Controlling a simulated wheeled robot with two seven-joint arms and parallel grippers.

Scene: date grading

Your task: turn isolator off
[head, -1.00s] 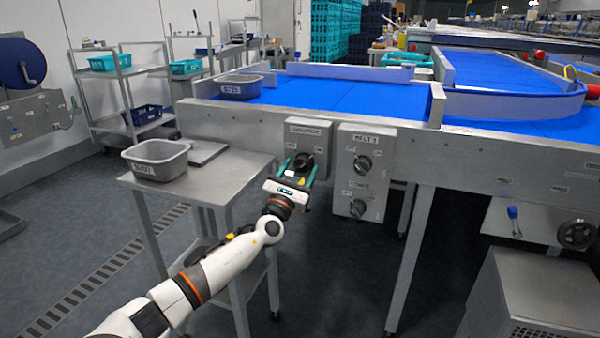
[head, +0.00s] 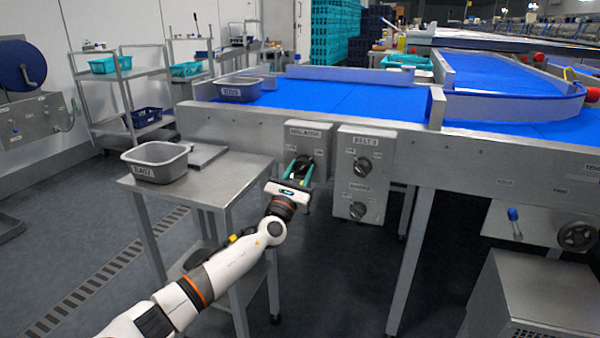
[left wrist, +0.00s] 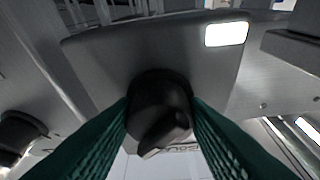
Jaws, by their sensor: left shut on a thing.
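The isolator is a grey box (head: 322,140) with a label along its top, fixed to the front of the conveyor frame. Its black rotary knob (left wrist: 158,108) fills the middle of the left wrist view, and its grip bar sits tilted. My left gripper (head: 300,172) reaches up to the box from below. Its green fingers (left wrist: 160,125) are shut on the knob, one on each side. In the head view the fingers partly hide the knob. My right gripper is not in view.
A BELT panel (head: 361,190) with two black knobs is just right of the isolator. A steel side table (head: 230,170) with a grey tub (head: 155,161) stands left of my arm. The blue conveyor (head: 330,95) runs behind. Grey cabinet (head: 540,290) stands at lower right.

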